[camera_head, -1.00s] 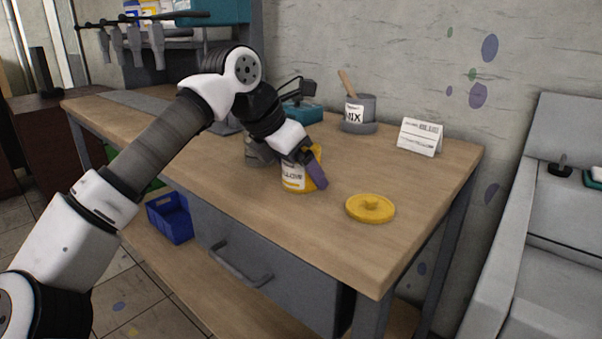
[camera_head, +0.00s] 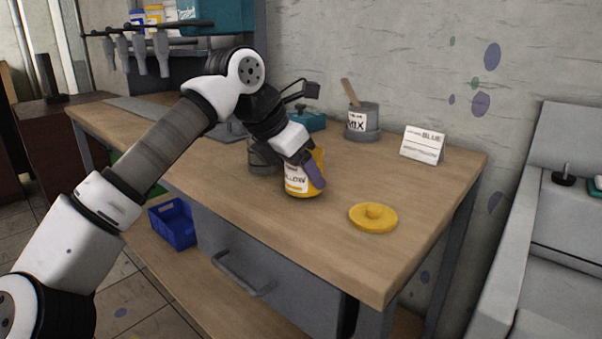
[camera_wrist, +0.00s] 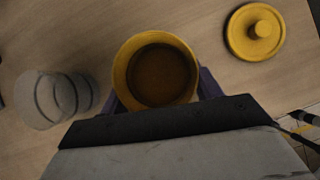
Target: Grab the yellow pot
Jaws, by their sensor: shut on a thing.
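The yellow pot (camera_head: 297,184), with a white label, stands upright on the wooden workbench (camera_head: 240,195). In the wrist view its open round top (camera_wrist: 128,72) shows a dark brownish inside. My gripper (camera_head: 312,172) is shut on the pot, with a purple finger on its right side in the head view. The wrist view shows purple fingers on both sides of the pot. The yellow lid (camera_head: 373,217) lies apart on the bench to the right, and also shows in the wrist view (camera_wrist: 240,42).
A grey, glassy-looking container (camera_head: 262,158) stands close left of the pot. Behind are a MIX pot (camera_head: 357,122) with a wooden stick, a teal-topped item (camera_head: 307,121) and a white card (camera_head: 423,145).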

